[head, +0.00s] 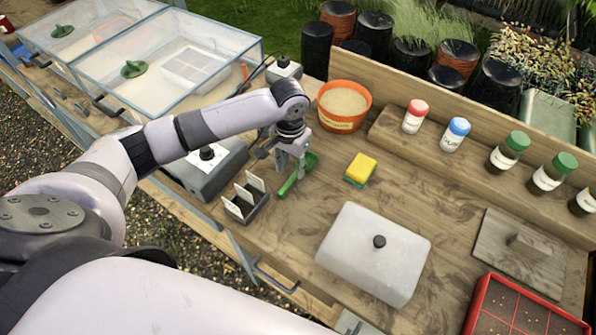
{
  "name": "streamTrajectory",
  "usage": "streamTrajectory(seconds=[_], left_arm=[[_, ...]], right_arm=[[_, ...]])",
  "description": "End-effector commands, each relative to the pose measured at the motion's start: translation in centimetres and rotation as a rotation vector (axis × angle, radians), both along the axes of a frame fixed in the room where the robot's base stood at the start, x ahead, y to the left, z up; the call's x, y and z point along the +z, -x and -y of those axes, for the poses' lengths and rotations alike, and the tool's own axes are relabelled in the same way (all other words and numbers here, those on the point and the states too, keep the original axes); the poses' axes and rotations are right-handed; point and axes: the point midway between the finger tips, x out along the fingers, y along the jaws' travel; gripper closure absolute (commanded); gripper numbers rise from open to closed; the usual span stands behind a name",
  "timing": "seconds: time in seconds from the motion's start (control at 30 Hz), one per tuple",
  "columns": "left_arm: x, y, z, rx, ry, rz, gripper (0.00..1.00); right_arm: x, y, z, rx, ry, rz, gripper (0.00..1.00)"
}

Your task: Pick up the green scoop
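The green scoop (289,184) lies on the wooden bench in the head view. Its handle points toward the lower left and its bowl toward the upper right. My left gripper (292,171) points down right at the scoop, and its fingers hide part of it. The fingers look close to the scoop or touching it. I cannot tell whether they are open around it or shut on it. My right gripper is not in view.
An orange pot (344,122) stands behind the scoop, a yellow-green sponge (361,168) to its right. A dark holder with cards (245,207) and a grey box (207,172) are on the left. A grey lidded box (372,262) sits in front. Capped bottles line the back ledge.

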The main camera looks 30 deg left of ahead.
Motion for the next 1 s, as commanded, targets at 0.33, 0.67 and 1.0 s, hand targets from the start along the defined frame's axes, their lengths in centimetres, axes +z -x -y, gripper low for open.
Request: streamTrajectory(seconds=[0.33,0.67,1.0], left_arm=[[-4.4,0.0,0.2,-0.001,-0.001,-0.003,0.63],[-4.6,0.0,0.2,-0.001,-0.001,-0.001,0.69],[-4.6,0.0,0.1,-0.001,-0.001,-0.001,0.92]], right_arm=[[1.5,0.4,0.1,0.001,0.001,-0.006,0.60],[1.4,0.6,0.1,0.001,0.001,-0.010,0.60],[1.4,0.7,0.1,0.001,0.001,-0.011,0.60]])
